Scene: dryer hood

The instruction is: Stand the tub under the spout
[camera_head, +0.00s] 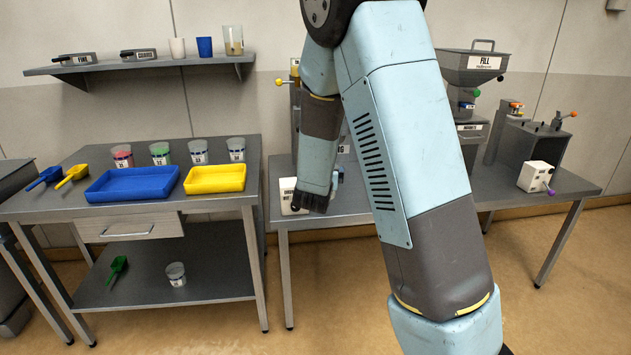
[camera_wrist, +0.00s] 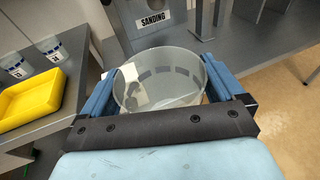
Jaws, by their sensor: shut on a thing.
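In the wrist view, my gripper (camera_wrist: 160,72) is shut on a clear, round tub (camera_wrist: 153,98), with one blue finger on each side. The tub's open top faces the camera, and a pale shape shows through it. A grey unit labelled SANDING (camera_wrist: 152,22) stands just beyond the tub. In the head view my arm hides the tub and most of the middle of the bench. A grey hopper unit labelled FILL (camera_head: 473,66) stands on the bench right of my arm. I cannot clearly make out which part is the spout.
The left table holds a blue tray (camera_head: 133,184), a yellow tray (camera_head: 215,179), scoops and several labelled cups. A white box (camera_head: 290,196) is at the near left of the bench (camera_head: 340,214). Another white box (camera_head: 536,176) sits at the right end.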

